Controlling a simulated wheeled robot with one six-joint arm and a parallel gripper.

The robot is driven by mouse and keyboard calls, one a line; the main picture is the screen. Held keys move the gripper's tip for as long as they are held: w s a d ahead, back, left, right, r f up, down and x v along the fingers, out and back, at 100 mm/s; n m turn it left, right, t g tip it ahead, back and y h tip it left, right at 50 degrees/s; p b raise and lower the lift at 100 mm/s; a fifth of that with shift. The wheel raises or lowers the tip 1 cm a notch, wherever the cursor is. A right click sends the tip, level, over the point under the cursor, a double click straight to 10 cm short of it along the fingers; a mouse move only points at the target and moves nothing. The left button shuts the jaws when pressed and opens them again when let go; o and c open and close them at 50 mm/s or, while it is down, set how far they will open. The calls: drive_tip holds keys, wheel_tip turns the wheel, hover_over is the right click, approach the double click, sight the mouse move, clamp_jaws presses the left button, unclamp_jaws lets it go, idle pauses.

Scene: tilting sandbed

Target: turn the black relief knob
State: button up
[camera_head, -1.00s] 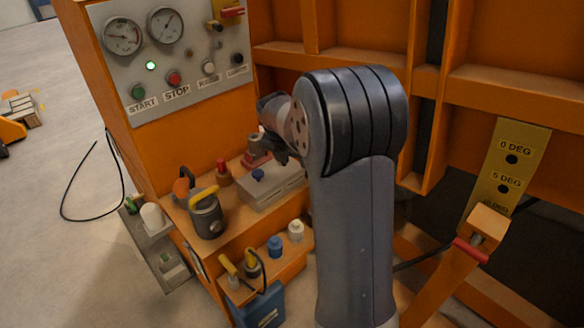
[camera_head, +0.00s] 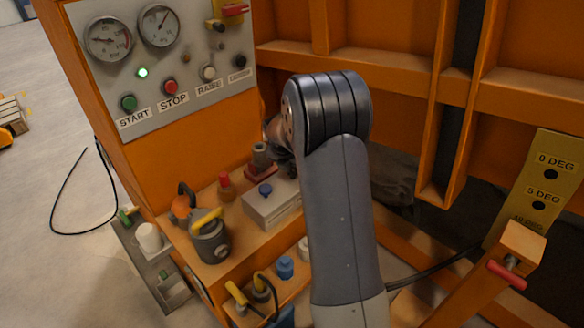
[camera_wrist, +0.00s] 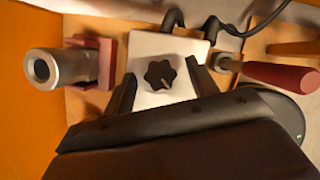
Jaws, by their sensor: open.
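The black relief knob (camera_wrist: 160,74) is a lobed star knob on top of a pale box (camera_wrist: 148,46) in the wrist view. My gripper (camera_wrist: 161,69) is open, with one dark finger on each side of the knob in the picture. I cannot tell whether the fingertips are level with the knob or touch it; nothing is held. In the head view a grey box (camera_head: 272,207) on the orange shelf carries a small bluish-dark knob (camera_head: 265,190), probably the same one. My gripper is mostly hidden behind my arm there.
A metal cylinder on a red base (camera_wrist: 58,68) stands close left of the box in the wrist view. A red-handled tool (camera_wrist: 280,75) and a black cable (camera_wrist: 236,32) lie to the right. The gauge panel (camera_head: 190,110) rises behind the shelf.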

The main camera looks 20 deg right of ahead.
drive_tip(key=c, duration=0.9)
drive_tip(key=shift+c, duration=0.3)
drive_tip(key=shift+m+p, duration=0.3)
drive_tip(key=m+p, duration=0.1)
drive_tip(key=m, duration=0.1)
drive_tip(key=m+g+h+p, duration=0.1)
drive_tip(key=m, duration=0.1)
drive_tip(key=shift+w+a+r+g, duration=0.1)
drive_tip(key=shift+r+g, duration=0.05)
drive_tip(key=shift+g, duration=0.15)
drive_tip(key=m+p, duration=0.1)
drive_tip(key=m, duration=0.1)
drive_tip(key=m+g+p, duration=0.1)
drive_tip(key=m+p, duration=0.1)
drive_tip(key=shift+w+g, duration=0.1)
drive_tip(key=shift+g, duration=0.2)
drive_tip(key=m+g+p, duration=0.1)
drive_tip(key=m, duration=0.4)
drive_tip(key=shift+w+g+p, duration=0.15)
drive_tip(key=shift+g+p, duration=0.25)
drive_tip(key=shift+m+g+y+p, duration=0.3)
drive_tip(key=shift+m+g+p, duration=0.25)
drive_tip(key=shift+m, duration=1.45)
drive_tip(key=shift+w, duration=0.1)
